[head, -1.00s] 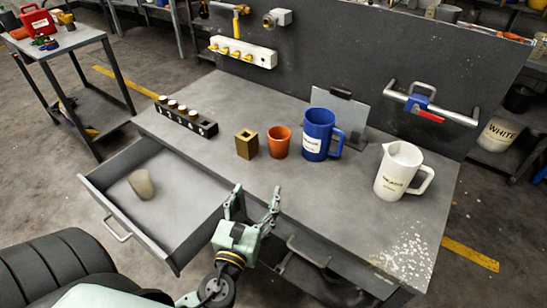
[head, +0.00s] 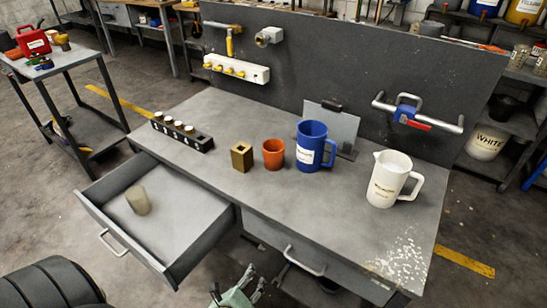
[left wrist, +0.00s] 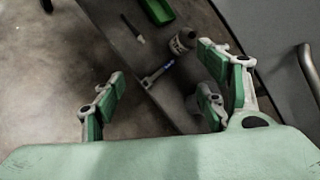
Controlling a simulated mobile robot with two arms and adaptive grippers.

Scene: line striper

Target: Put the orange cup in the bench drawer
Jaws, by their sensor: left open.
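The orange cup (head: 273,154) stands upright on the bench top (head: 300,205), between a brass-coloured block (head: 242,157) and a blue pitcher (head: 313,146). The bench drawer (head: 184,247) at the left is pulled open. A grey-beige cup-like object (head: 138,200) is inside it. My left gripper (head: 238,284) is low at the bottom edge of the head view, in front of the bench and apart from the cup. In the left wrist view its fingers (left wrist: 160,95) are spread with nothing between them. My right gripper is not in view.
A white pitcher (head: 393,179) stands at the bench's right. A black rack (head: 182,134) with several pale-topped items is at the left. A second drawer (head: 300,252) on the right is shut. A side table (head: 68,58) stands far left.

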